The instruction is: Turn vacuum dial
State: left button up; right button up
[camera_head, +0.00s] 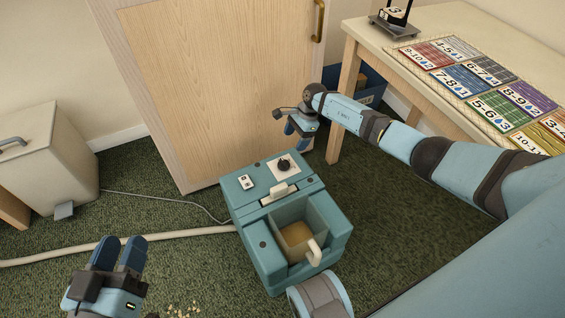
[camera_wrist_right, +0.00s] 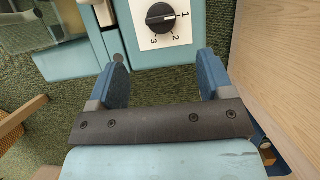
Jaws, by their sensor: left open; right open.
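The teal vacuum (camera_head: 241,208) stands on the carpet in the middle of the head view. Its black dial (camera_head: 284,164) sits on a white plate on top. In the right wrist view the dial (camera_wrist_right: 160,17) shows the numbers 1, 2 and 3, and its white mark points toward 1. My right gripper (camera_head: 301,130) is open and empty, behind and a little right of the dial in the head view. In the wrist view its fingers (camera_wrist_right: 163,72) are apart, with the dial beyond their tips, not between them. My left gripper (camera_head: 118,254) is open and empty at the lower left.
A wooden door (camera_head: 220,80) stands close behind the vacuum. A table (camera_head: 428,83) with cards is at the right, a blue bin (camera_head: 371,84) beneath it. A pale hose (camera_head: 150,238) and grey cord (camera_head: 165,199) cross the carpet. A cream bin (camera_head: 50,150) stands at left.

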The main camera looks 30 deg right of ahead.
aim_at(284, 162)
jog(key=b+x, duration=0.2)
jog(key=x, duration=0.4)
jog(key=shift+a+f, duration=0.15)
jog(key=shift+f, duration=0.05)
jog(key=b+x, duration=0.1)
jog(key=x, duration=0.2)
jog(key=shift+f, duration=0.25)
pick_arm(q)
jog(key=f, duration=0.1)
jog(key=f+m, duration=0.1)
jog(key=w+f, duration=0.1)
jog(key=shift+a, duration=0.25)
pick_arm(e)
jog(key=shift+a+f, duration=0.25)
jog(key=shift+f, duration=0.05)
pick_arm(q)
jog(key=shift+m, duration=0.3)
pick_arm(e)
jog(key=c, duration=0.9)
